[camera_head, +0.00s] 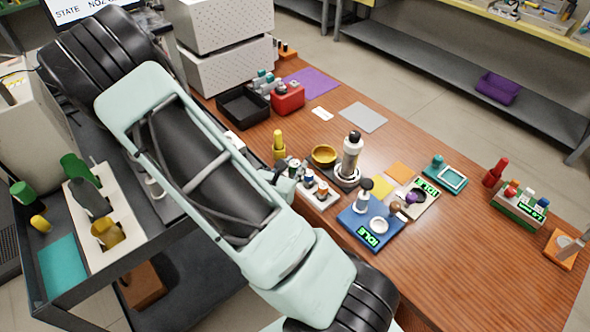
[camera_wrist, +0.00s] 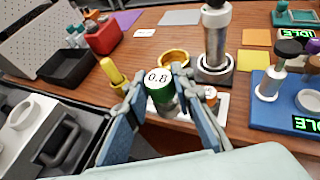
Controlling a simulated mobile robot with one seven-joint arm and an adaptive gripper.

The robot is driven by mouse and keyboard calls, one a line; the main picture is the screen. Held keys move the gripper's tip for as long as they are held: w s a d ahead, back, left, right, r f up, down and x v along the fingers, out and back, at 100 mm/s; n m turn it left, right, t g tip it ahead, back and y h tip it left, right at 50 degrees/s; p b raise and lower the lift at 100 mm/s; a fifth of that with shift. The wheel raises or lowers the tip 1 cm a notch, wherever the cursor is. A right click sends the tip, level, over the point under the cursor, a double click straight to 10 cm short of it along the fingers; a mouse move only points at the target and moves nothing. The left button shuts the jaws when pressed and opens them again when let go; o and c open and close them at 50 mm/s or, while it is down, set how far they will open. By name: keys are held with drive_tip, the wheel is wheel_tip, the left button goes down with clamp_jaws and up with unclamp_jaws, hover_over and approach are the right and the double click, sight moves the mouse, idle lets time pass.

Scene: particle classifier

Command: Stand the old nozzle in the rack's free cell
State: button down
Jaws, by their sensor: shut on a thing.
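My gripper (camera_wrist: 158,98) is shut on the old nozzle (camera_wrist: 160,88), a green cylinder with a white top marked 0.8. The nozzle looks upright between the fingertips. In the head view my gripper (camera_head: 284,174) is small and partly hidden by my arm, at the left end of the rack. The rack (camera_head: 327,201) is a low white block on the wooden table, holding small capped nozzles (camera_head: 322,189). In the wrist view the rack (camera_wrist: 222,106) shows behind and right of the held nozzle, partly covered by the right finger. I cannot make out its free cell clearly.
A yellow bottle (camera_head: 279,146) stands left of the rack. A brass bowl (camera_head: 324,154) and a tall silver cylinder with black cap (camera_head: 350,158) stand behind it. A blue station marked IDLE (camera_head: 370,228) lies to the right.

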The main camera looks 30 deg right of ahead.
drive_tip(key=w+d+f, duration=0.2)
drive_tip(key=w, duration=0.1)
drive_tip(key=w+d+f, duration=0.2)
drive_tip(key=w+f, duration=0.1)
drive_tip(key=w+d+f+p, duration=0.1)
drive_tip(key=w+d+f, duration=0.1)
drive_tip(key=w+f, duration=0.1)
drive_tip(key=shift+w+d+f, duration=0.15)
drive_tip(key=shift+w+d, duration=0.05)
drive_tip(key=shift+d, duration=0.1)
drive_tip(key=shift+w+d+f, duration=0.2)
drive_tip(key=shift+w+f, duration=0.05)
drive_tip(key=shift+f, duration=0.1)
drive_tip(key=shift+w+f, duration=0.1)
drive_tip(key=shift+f, duration=1.5)
drive_tip(key=shift+f, duration=0.2)
drive_tip(key=c, duration=1.9)
unclamp_jaws()
drive_tip(key=shift+c, duration=0.2)
drive_tip(key=shift+r, duration=0.15)
